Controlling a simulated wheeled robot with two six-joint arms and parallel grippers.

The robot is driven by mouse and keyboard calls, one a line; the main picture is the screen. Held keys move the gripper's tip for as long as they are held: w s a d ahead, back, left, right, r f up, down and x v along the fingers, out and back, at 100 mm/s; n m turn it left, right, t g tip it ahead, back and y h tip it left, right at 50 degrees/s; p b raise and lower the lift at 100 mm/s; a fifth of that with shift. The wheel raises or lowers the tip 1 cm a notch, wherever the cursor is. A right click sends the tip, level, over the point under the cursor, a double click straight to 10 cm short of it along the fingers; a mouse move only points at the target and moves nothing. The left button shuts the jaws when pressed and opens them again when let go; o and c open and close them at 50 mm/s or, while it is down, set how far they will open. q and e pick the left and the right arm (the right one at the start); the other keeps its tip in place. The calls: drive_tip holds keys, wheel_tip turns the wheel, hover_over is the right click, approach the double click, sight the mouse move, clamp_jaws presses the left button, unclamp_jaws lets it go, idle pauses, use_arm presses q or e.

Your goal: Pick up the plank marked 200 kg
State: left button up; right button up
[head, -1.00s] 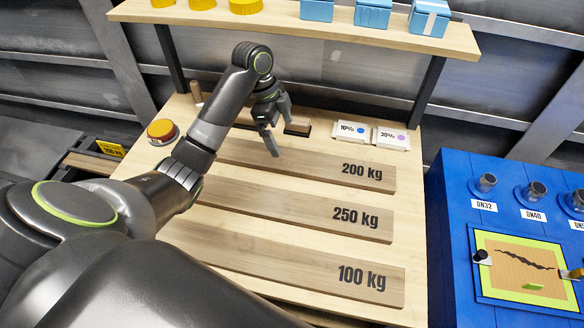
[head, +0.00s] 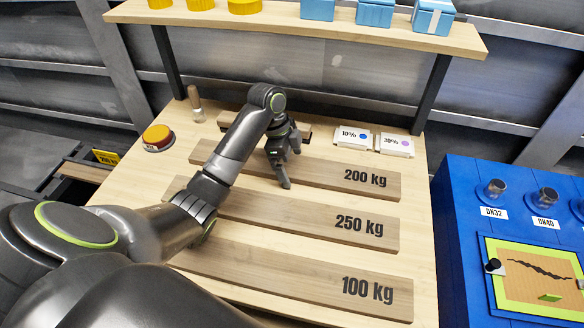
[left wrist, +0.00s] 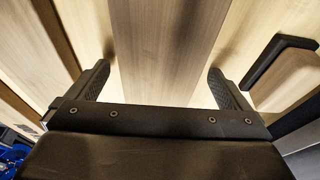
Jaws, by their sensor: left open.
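The plank marked 200 kg (head: 345,176) lies flat on the wooden bench, the farthest of three marked planks. My left arm covers part of its left half. My left gripper (head: 290,168) is open over this plank, left of its label, with nothing in its jaws. In the left wrist view the fingers of the left gripper (left wrist: 158,82) stand wide apart, with a brown plank (left wrist: 160,45) running between them. I cannot tell the height of the fingertips above the plank. My right gripper is not in view.
The planks marked 250 kg (head: 320,222) and 100 kg (head: 300,275) lie nearer. White cards (head: 396,146) lie behind at the right. An orange button (head: 157,137) and a wooden-handled tool (head: 196,104) are at the left. A shelf (head: 300,22) spans the back. A blue cabinet (head: 463,230) stands right.

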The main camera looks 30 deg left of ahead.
use_arm(q)
drive_tip(key=c, duration=1.4)
